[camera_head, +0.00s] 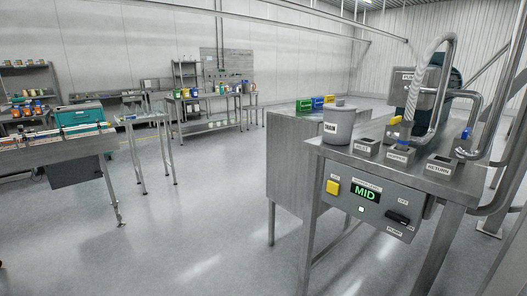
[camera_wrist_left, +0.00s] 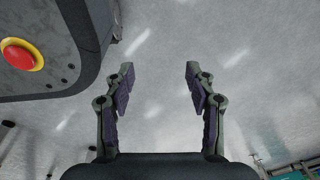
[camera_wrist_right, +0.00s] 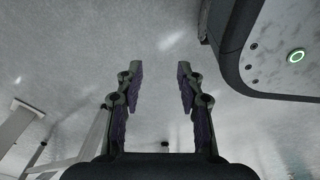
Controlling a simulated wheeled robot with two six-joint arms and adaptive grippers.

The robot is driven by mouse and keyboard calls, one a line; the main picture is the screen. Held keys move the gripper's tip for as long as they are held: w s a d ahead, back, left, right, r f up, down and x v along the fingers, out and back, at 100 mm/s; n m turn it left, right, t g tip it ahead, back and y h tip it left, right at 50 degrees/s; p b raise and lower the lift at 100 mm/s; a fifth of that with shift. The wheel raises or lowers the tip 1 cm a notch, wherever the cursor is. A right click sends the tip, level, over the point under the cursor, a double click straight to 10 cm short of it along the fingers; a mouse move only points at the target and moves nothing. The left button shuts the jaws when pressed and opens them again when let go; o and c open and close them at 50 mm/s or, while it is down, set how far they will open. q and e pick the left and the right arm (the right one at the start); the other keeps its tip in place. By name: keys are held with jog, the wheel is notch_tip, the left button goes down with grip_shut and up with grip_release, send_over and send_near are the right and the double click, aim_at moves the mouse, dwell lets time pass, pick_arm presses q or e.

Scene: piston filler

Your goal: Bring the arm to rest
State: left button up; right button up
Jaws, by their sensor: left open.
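My left gripper (camera_wrist_left: 160,80) shows in the left wrist view with its fingers apart and nothing between them. Bare grey floor lies beyond the fingertips. My right gripper (camera_wrist_right: 160,80) shows in the right wrist view, also with fingers apart and empty above the floor. Neither gripper shows in the head view. The piston filler stand (camera_head: 470,187) is at the right of the head view. Its front panel (camera_head: 345,207) has a yellow button (camera_head: 332,187), a green "MID" display (camera_head: 365,196) and a black switch (camera_head: 398,217).
A grey bucket (camera_head: 338,128) and labelled sockets stand on the filler table. A bench with a teal box (camera_head: 80,116) is at left. The floor (camera_head: 190,215) between is clear. My base with a red button shows in the left wrist view.

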pick_arm(q)
jog(key=s+r+p, duration=0.6)
jog(key=r+p, duration=0.3)
jog(key=p, duration=0.1)
jog(key=shift+r, duration=0.3)
pick_arm(e)
jog(key=s+r, duration=0.6)
jog(key=r, duration=0.3)
jog(key=shift+r, duration=0.3)
